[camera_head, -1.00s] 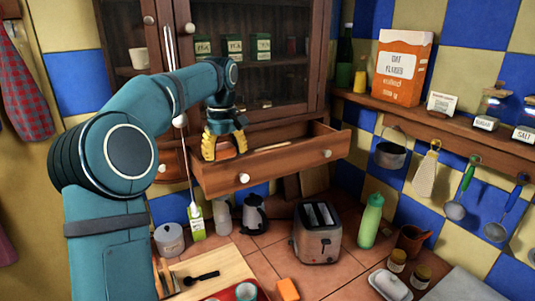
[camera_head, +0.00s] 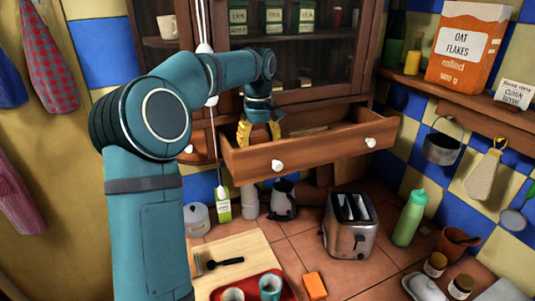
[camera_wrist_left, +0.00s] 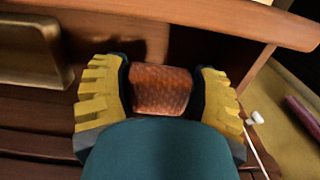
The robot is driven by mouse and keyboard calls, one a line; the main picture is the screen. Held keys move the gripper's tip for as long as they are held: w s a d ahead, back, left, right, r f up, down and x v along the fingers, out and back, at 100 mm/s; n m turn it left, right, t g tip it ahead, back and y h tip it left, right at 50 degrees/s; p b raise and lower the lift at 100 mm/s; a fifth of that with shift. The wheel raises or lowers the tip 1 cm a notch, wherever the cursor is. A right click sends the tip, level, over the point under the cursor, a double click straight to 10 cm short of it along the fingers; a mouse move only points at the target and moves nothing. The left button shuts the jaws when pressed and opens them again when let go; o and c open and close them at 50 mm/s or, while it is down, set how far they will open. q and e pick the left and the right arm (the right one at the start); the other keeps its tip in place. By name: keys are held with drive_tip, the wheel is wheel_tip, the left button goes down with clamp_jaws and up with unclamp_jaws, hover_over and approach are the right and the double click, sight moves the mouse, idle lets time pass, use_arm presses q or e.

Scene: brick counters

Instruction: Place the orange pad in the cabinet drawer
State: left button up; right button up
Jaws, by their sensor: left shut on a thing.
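My left gripper (camera_head: 259,132) reaches down into the open cabinet drawer (camera_head: 325,147) at its left end, with its fingertips partly hidden by the drawer's front panel. In the left wrist view, the yellow fingers of the left gripper (camera_wrist_left: 160,92) are shut on a reddish-orange textured pad (camera_wrist_left: 160,88), held between them above the drawer's brown wooden inside. The drawer wall (camera_wrist_left: 190,20) runs across the top of that view. I cannot tell whether the pad touches the drawer bottom. My right gripper is not in view.
A beige object (camera_wrist_left: 28,55) lies in the drawer beside the gripper. Below on the tiled counter are a toaster (camera_head: 349,225), a green bottle (camera_head: 410,217), an orange block (camera_head: 315,286) and a red tray (camera_head: 252,285).

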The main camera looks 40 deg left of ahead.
sight(259, 136)
use_arm(q)
drive_tip(key=shift+f, duration=2.55)
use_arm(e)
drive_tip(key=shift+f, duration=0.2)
use_arm(q)
drive_tip(key=shift+f, duration=0.1)
drive_tip(key=o, duration=1.3)
wheel_tip(259, 136, up, 12)
drive_tip(key=shift+r+p, duration=0.2)
drive_tip(key=shift+p, duration=0.45)
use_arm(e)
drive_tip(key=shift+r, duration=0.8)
use_arm(q)
drive_tip(key=shift+f, duration=0.1)
